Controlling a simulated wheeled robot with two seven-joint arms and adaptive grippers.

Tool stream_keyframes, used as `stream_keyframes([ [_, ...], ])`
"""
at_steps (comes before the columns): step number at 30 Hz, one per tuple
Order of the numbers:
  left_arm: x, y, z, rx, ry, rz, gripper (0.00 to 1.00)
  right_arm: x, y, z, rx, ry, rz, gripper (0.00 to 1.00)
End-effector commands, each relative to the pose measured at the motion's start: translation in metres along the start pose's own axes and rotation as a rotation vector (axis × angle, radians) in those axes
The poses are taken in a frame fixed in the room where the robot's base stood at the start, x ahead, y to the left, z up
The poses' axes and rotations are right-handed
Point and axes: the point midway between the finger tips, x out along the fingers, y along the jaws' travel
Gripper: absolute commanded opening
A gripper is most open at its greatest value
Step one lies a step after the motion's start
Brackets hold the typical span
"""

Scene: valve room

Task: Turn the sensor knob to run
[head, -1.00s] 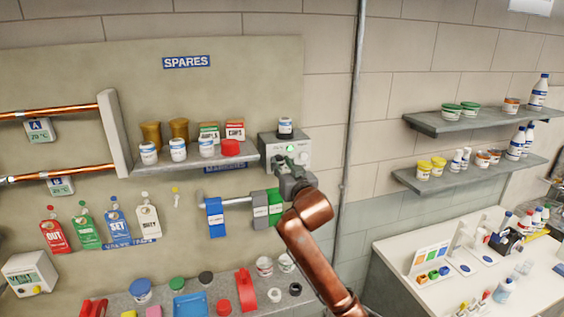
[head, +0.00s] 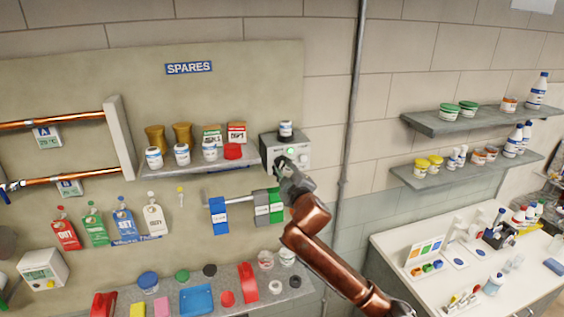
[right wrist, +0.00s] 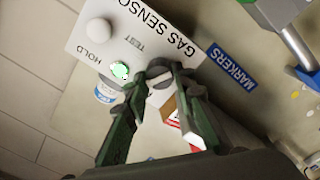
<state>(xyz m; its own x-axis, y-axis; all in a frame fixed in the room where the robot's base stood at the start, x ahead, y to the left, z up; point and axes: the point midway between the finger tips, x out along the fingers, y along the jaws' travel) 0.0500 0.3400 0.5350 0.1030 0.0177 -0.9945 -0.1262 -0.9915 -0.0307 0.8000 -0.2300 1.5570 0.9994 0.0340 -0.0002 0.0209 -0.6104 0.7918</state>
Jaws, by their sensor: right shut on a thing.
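The gas sensor (head: 304,143) is a pale box on the wall panel at the right end of the shelf, with a lit green light. In the right wrist view its white face (right wrist: 128,22) reads GAS SENSOR, TEST and HOLD. My right gripper (head: 281,163) is at the lower front of the box. In the right wrist view its dark green fingers (right wrist: 158,77) are shut on the small grey sensor knob (right wrist: 160,83), which they partly hide. No RUN mark is readable, so the knob's setting is unclear. My left gripper is not in view.
A white round button (right wrist: 97,32) and the green light (right wrist: 119,70) sit close to my fingers. A small jar (head: 286,129) stands on the box. The shelf (head: 190,168) with tubs is left of it; a rail with hanging tags (head: 262,208) is below. A pipe (head: 350,110) runs at right.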

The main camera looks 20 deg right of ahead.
Motion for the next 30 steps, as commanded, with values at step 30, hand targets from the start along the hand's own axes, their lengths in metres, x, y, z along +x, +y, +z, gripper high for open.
stream_keyframes([
  [30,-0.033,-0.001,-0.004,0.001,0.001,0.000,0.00,0.000,-0.001,0.000,-0.479,0.001,0.001,0.00],
])
